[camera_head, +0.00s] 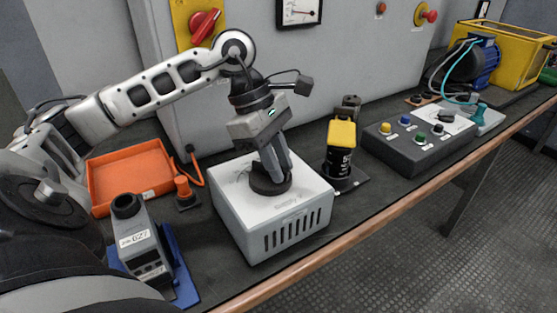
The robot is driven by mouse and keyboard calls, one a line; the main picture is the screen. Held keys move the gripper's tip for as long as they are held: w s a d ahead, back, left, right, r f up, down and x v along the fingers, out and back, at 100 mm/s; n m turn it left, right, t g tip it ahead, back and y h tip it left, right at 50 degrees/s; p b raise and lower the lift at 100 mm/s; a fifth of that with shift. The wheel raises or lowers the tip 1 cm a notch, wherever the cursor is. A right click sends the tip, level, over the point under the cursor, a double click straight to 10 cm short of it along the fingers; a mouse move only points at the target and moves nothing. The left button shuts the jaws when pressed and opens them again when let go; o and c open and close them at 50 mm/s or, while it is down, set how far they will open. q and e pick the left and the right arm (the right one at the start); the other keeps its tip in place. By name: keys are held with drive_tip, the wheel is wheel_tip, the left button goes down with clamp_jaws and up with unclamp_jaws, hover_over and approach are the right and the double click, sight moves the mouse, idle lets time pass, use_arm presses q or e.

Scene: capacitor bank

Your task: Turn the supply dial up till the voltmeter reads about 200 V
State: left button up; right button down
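The supply is a white box (285,222) with slots in its front, standing near the bench's front edge. Its round black dial (257,184) is on top. My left gripper (272,176) points down onto the dial, its two fingers close together on the dial's middle and hiding part of it. The fingers look shut on it. A white-faced meter with a needle (299,11) is on the cabinet at the top, cut by the picture's edge. Its scale is too small to read. My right gripper is not in view.
An orange tray (95,178) and a grey device on a blue base (143,245) stand left of the supply. A black cylinder with a yellow cap (340,150) stands close on its right. Farther right is a button box (419,141). The bench's front edge (400,203) is close.

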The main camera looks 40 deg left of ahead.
sight(253, 168)
use_arm(q)
drive_tip(key=shift+o, duration=0.6)
drive_tip(key=p+v, duration=0.3)
drive_tip(key=v, duration=1.3)
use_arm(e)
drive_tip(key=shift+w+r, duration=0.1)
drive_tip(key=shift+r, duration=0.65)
use_arm(q)
drive_tip(key=shift+a+f, duration=0.1)
idle(0.4)
